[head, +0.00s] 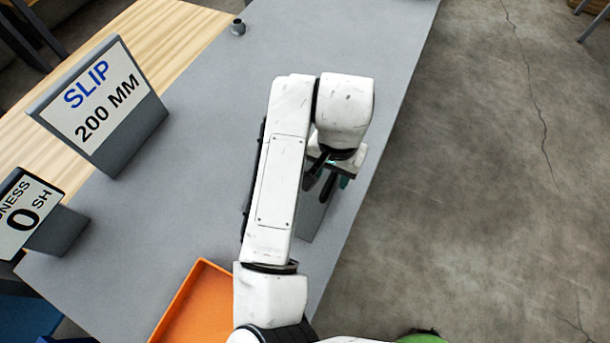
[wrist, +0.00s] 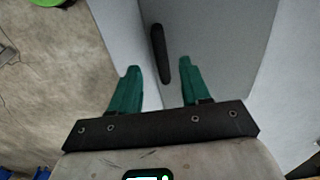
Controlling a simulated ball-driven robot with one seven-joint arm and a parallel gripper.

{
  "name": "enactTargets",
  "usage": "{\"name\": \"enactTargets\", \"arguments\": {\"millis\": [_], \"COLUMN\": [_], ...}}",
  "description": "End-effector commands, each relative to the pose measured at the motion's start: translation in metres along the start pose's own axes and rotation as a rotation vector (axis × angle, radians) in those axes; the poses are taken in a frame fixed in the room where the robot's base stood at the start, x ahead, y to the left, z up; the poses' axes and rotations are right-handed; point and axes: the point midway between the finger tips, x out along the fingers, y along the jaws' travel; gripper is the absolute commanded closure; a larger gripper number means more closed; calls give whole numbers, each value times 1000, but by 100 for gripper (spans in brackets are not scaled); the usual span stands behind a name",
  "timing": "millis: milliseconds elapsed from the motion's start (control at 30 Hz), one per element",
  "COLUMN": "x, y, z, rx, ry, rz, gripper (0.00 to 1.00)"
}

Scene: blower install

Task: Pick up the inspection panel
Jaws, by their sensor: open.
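The inspection panel appears to be the grey flat piece (wrist: 215,40) in the wrist view, with a black bar handle (wrist: 157,45) on it. In the head view, part of a grey panel (head: 311,215) shows beside and below my arm; the rest is hidden. My gripper (wrist: 160,72) is open, its two green fingers apart and empty. The handle lies between and ahead of the fingertips in the wrist view; I cannot tell the remaining gap. In the head view my gripper (head: 328,183) is partly hidden by my wrist, above the table's right side.
The grey table (head: 200,200) ends at a right edge, with concrete floor beyond. An orange tray (head: 190,300) is at the front. Two signs, "SLIP 200 MM" (head: 100,105) and a partly cut-off one (head: 28,215), stand at left. A small dark cylinder (head: 238,27) is at the back.

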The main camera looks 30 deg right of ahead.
Motion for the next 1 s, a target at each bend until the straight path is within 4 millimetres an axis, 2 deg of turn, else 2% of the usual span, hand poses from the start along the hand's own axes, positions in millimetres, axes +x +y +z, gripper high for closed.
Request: {"name": "enactTargets", "arguments": {"millis": [200, 300, 567, 1000], "x": [30, 39, 42, 42], "y": [-3, -2, -3, -3], "z": [3, 2, 2, 2], "rx": [-2, -1, -1, -1], "ry": [-2, 0, 0, 0], "rz": [2, 2, 0, 0], "gripper": [53, 53, 53, 94]}}
